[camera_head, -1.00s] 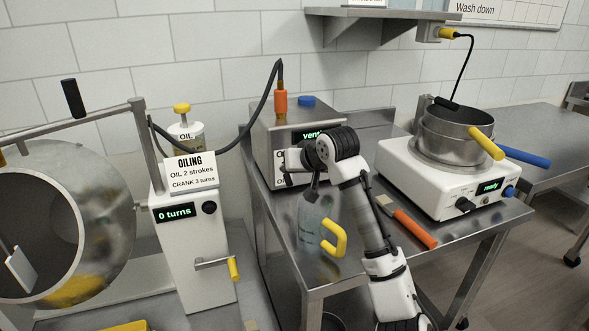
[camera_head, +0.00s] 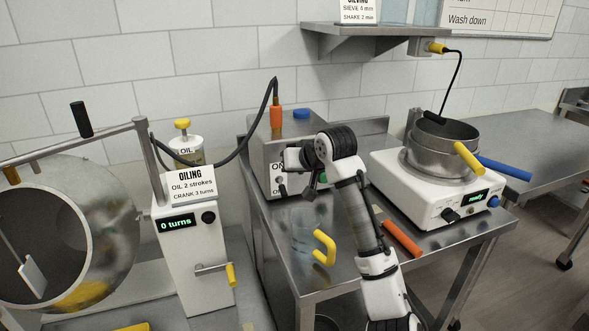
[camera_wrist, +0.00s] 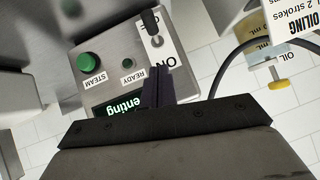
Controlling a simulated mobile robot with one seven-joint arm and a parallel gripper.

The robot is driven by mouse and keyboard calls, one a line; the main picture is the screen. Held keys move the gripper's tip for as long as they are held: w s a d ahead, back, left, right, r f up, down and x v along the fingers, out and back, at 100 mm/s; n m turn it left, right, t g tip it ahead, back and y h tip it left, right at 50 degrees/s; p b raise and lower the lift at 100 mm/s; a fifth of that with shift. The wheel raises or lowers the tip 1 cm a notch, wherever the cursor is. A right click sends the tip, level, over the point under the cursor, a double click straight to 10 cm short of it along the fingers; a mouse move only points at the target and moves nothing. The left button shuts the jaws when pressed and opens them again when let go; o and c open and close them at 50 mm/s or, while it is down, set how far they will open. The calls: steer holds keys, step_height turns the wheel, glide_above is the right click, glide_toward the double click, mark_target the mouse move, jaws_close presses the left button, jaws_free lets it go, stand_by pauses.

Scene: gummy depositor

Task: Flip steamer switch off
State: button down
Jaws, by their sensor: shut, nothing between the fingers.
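The steamer (camera_head: 262,158) is a metal box on the steel table, with a blue cap and an orange hose fitting on top. Its switch (camera_head: 281,190) shows low on the left of the front panel, below an ON label. In the wrist view the black switch lever (camera_wrist: 150,22) points away from the ON label (camera_wrist: 160,66), over a label it partly covers. My gripper (camera_wrist: 158,72) is shut and empty, its fingertips in front of the panel beside the ON label, apart from the lever. In the head view my gripper (camera_head: 311,188) is right of the switch.
A green STEAM button (camera_wrist: 90,62) and a READY lamp (camera_wrist: 126,61) sit beside the switch. The display (camera_wrist: 118,108) is partly hidden. A yellow handle (camera_head: 325,248) and a hot plate with a pot (camera_head: 440,150) are right. The oiling machine (camera_head: 190,255) stands left.

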steer(key=s+d+r+b, duration=0.3)
steer(key=s+d, duration=0.1)
steer(key=s, duration=0.4)
steer(key=shift+s+d+r+b, duration=0.15)
steer(key=shift+s+r+b, duration=0.1)
steer(key=shift+b, duration=0.1)
